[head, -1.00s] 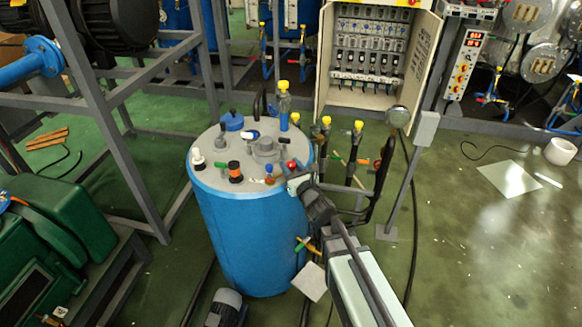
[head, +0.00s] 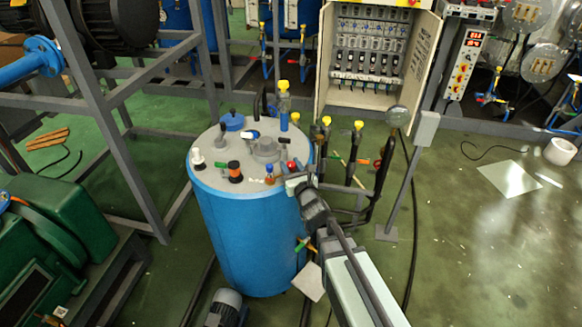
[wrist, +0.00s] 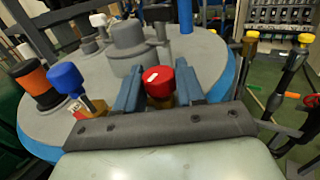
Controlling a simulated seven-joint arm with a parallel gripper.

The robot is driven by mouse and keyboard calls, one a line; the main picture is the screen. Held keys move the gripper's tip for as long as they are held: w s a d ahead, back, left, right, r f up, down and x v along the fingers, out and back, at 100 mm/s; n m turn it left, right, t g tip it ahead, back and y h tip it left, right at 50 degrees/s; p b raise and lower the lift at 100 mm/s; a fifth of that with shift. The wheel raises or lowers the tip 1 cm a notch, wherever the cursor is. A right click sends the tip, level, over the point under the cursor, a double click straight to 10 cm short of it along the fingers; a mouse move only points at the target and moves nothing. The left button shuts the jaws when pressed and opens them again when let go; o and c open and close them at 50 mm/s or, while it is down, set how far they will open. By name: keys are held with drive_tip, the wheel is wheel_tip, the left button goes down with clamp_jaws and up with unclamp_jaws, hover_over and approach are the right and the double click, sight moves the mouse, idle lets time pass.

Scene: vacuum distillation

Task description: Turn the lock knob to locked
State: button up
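A red knob (wrist: 158,82) on a brass-coloured stem stands on the grey lid of the blue tank; nothing readable marks it as the lock knob. In the head view the red knob (head: 291,165) is near the lid's right front edge. My gripper (wrist: 160,88) is at that knob, with one blue-grey finger on each side of it. The fingers look very close to its sides; I cannot tell whether they press on it. In the head view my gripper (head: 296,181) is at the lid's edge, its fingers hard to make out.
A blue knob (wrist: 66,78) and an orange-black cap (wrist: 38,82) stand left of my gripper on the lid (head: 215,172). A grey raised fitting (wrist: 128,45) is behind. Yellow-capped valves (head: 357,126) stand right of the tank.

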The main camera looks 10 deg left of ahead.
sight(291, 164)
drive_tip(key=o, duration=0.3)
drive_tip(key=shift+r, duration=0.1)
drive_tip(key=shift+r, duration=4.85)
drive_tip(key=shift+o, duration=0.2)
